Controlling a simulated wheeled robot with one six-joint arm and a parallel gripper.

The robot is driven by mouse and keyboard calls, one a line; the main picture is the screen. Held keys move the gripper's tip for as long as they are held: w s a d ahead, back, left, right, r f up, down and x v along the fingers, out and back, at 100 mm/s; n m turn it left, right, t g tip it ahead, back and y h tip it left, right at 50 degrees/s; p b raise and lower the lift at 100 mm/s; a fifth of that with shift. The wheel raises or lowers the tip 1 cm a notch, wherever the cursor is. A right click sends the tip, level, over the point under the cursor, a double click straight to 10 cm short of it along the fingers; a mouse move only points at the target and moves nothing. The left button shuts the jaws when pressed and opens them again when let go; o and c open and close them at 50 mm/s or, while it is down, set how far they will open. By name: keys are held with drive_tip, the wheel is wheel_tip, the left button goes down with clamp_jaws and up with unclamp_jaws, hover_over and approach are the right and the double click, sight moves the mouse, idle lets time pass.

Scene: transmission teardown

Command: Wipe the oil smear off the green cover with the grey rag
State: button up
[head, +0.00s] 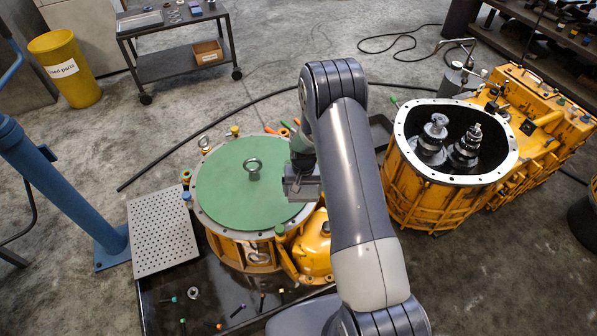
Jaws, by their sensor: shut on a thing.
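My gripper (302,188) is over the cover's right edge, pointing down. It is shut on a small grey thing, which fits the grey rag, but I cannot clearly part it from the fingers. I cannot tell whether it touches the cover. I make out no oil smear on the visible green surface. My arm hides the area to the right of the cover.
An open yellow housing (438,198) with shafts inside stands at right. A perforated plate (162,232) and a blue post (60,185) stand at left. Small coloured parts lie on the dark tray (215,285) in front. A cart (180,62) and yellow bin (66,70) are behind.

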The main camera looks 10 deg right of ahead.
drive_tip(key=w+f+m+b, duration=0.3)
drive_tip(key=w+m+b, duration=0.1)
drive_tip(key=w+b, duration=0.9)
drive_tip(key=shift+w+f+b, duration=0.2)
drive_tip(key=shift+f+b, duration=0.55)
drive_tip(key=shift+f, duration=0.65)
drive_tip(key=shift+w+f+b, duration=0.15)
drive_tip(key=shift+f+b, duration=0.55)
drive_tip(key=shift+f, duration=0.7)
drive_tip(key=shift+f+b, duration=0.55)
drive_tip(key=shift+f, duration=0.45)
drive_tip(key=shift+w, duration=0.1)
drive_tip(key=shift+w+a+b, duration=0.15)
drive_tip(key=shift+w, duration=0.8)
drive_tip(key=shift+w+a+b, duration=0.15)
drive_tip(key=shift+w, duration=0.8)
drive_tip(key=shift+w+a+f+b, duration=0.15)
drive_tip(key=shift+w+b, duration=0.15)
drive_tip(key=shift+w, duration=0.65)
drive_tip(key=shift+w+a+f+b, duration=0.15)
drive_tip(key=shift+w+b, duration=0.15)
drive_tip(key=shift+w, duration=0.65)
drive_tip(key=shift+r, duration=0.25)
